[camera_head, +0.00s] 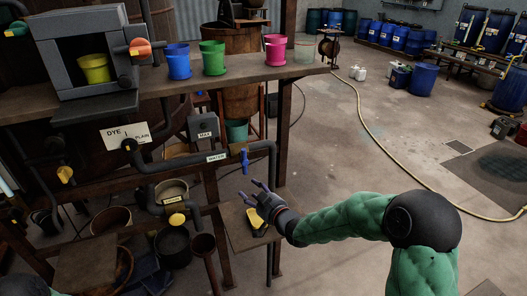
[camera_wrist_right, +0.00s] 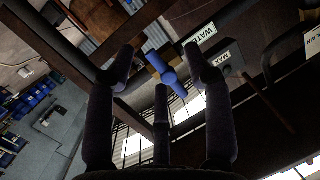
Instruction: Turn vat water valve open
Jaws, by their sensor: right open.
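The water valve is a small blue handle (camera_head: 245,161) on the dark pipe (camera_head: 262,148), beside the "WATER" label (camera_head: 216,157). The handle stands close to upright, slightly tilted. My right gripper (camera_head: 254,188) comes in from the right, just below and beside the handle, with its fingers spread and apart from it. In the right wrist view the blue handle (camera_wrist_right: 167,74) shows beyond and between the open fingers (camera_wrist_right: 160,85), with nothing held. My left gripper is not in view.
A yellow-and-black item (camera_head: 257,221) lies on a small wooden stand (camera_head: 236,238) below the gripper. A shelf (camera_head: 250,76) with coloured pots runs above the pipe, and a wooden post (camera_head: 283,130) stands right of the valve. Open floor lies to the right, crossed by a yellow hose (camera_head: 367,130).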

